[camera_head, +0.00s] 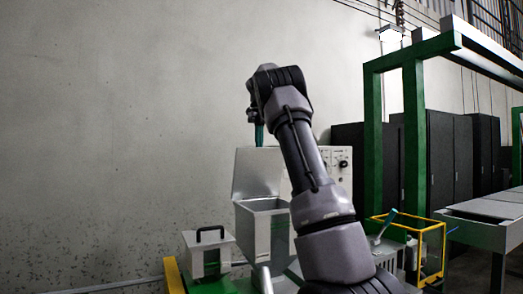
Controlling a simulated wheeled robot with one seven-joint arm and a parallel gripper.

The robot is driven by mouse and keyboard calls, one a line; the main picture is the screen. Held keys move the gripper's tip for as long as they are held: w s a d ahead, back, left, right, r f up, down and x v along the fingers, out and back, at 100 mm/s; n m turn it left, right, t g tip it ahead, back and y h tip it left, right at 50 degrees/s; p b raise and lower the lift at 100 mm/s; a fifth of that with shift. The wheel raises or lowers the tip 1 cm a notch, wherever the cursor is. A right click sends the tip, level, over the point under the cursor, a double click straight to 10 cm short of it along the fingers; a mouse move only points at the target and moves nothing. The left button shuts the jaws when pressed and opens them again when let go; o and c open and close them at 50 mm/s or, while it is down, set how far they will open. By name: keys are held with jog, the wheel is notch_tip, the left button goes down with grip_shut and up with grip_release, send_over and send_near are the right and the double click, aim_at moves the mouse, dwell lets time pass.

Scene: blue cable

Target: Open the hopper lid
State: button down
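The hopper (252,232) is a light grey metal box in the lower middle of the head view. Its lid (257,174) stands raised at the back, leaning slightly, and the opening (264,204) shows in front of it. My gripper (259,136) points down at the lid's top edge. Only a narrow teal part of it shows there, and I cannot tell whether it touches the lid or whether its fingers are open. My arm covers the area to the right of the hopper.
A small grey box with a black handle (208,234) stands left of the hopper. A panel with knobs (340,162) is partly behind my arm. A yellow frame (431,250) and a green post (414,140) stand at right. The wall (120,120) is bare.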

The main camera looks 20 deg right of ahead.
jog(key=shift+w+r, duration=0.15)
jog(key=shift+w, duration=1.9)
